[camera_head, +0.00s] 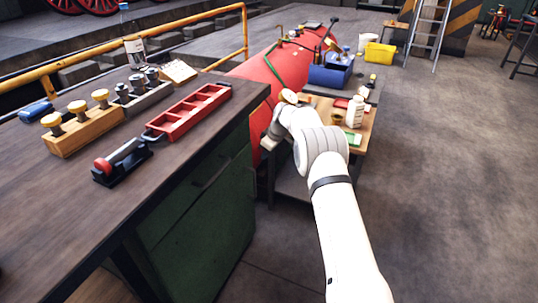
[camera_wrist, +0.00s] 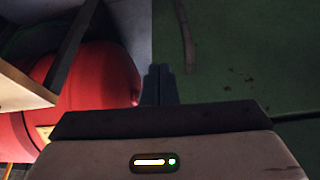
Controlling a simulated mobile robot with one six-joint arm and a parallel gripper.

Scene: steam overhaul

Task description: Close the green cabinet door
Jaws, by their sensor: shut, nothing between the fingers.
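The green cabinet door (camera_head: 200,205) is under the dark workbench, with a dark bar handle near its top. I cannot tell from the head view whether it stands slightly open. In the wrist view a green panel (camera_wrist: 240,60) fills the right side, with a bar handle (camera_wrist: 187,35) running up and down near its left edge. My gripper (camera_wrist: 159,70) is shut and empty, its fingertips at that panel's left edge; contact cannot be told. In the head view my arm reaches to the right of the cabinet, and the fingertips are not clear.
The workbench top (camera_head: 60,210) holds a red tray (camera_head: 190,110), a wooden block with brass knobs (camera_head: 85,132) and a black clamp (camera_head: 122,162). A red boiler (camera_head: 265,75) and a small table with bottles (camera_head: 365,135) stand beyond. The floor at right (camera_head: 450,200) is clear.

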